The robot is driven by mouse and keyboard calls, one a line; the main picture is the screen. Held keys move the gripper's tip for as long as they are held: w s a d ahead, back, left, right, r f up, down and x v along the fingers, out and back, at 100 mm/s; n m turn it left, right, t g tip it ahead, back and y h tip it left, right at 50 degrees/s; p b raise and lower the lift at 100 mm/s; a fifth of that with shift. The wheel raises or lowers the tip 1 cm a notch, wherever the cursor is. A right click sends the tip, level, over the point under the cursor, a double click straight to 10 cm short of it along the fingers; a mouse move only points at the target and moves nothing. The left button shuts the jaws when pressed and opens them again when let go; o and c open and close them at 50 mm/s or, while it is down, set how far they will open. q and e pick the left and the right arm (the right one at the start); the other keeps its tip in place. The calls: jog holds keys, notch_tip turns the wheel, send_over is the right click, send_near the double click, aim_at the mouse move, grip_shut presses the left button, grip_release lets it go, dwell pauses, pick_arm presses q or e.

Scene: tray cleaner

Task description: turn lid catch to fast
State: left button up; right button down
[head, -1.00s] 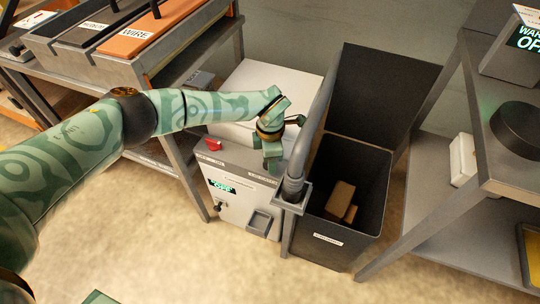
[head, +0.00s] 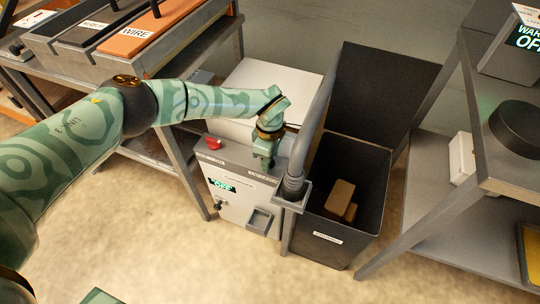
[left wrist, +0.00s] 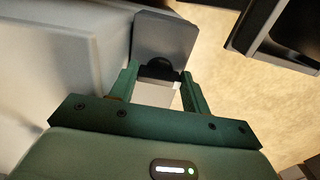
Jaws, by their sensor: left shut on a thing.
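The lid catch shows in the left wrist view as a dark rounded knob (left wrist: 158,68) on a grey plate (left wrist: 166,36). My left gripper (left wrist: 161,84) has a finger on each side of the knob and is shut on it. In the head view my left gripper (head: 264,163) points down onto the grey top of the white tray cleaner (head: 238,205), in front of its pale lid (head: 270,80). There the gripper hides the catch. I cannot read which way the catch is turned. My right gripper is not in view.
A red switch (head: 213,143) and a display reading OFF (head: 222,186) are on the cleaner. A grey pipe (head: 297,165) stands close right of the gripper, beside a dark bin (head: 320,242) with brown blocks. A shelf (head: 430,228) stands at right, a bench (head: 180,68) at left.

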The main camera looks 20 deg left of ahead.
pick_arm(q)
jog(key=shift+d, duration=0.1)
jog(key=o, duration=1)
jog(key=shift+r, duration=0.15)
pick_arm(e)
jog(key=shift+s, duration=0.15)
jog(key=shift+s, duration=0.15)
pick_arm(q)
jog(key=shift+w+r+p, duration=0.1)
jog(key=shift+r+p, duration=0.3)
jog(key=shift+r, duration=0.15)
notch_tip(320, 180, up, 7)
jog(key=p, duration=0.5)
jog(key=shift+f, duration=0.1)
jog(key=shift+r+p, duration=0.3)
jog(key=shift+p, duration=0.25)
jog(key=shift+f, duration=0.1)
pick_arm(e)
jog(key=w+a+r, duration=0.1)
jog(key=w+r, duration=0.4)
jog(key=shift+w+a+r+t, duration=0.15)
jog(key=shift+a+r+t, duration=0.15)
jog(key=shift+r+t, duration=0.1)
